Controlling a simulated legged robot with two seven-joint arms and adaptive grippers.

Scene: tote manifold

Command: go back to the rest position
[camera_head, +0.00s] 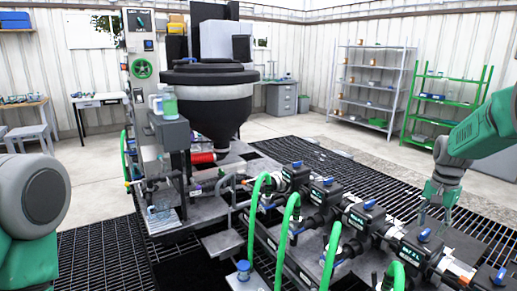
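My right gripper (436,212) hangs pointing down from my green and grey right arm, which comes in from the right edge. Its fingers look spread apart, with nothing visible between them. It shows above the right part of the black valve manifold (325,192); whether it touches anything there I cannot tell. My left arm shows only as a grey rounded joint and green link at the left edge. My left gripper is out of view.
The manifold has blue-topped valves and green hoses (287,235). A black-lidded tank (210,92) stands behind it, beside a control panel with a green wheel (142,68). Grey shelves (372,85) and green shelves (440,97) stand at the back right. Dark grating covers the near floor.

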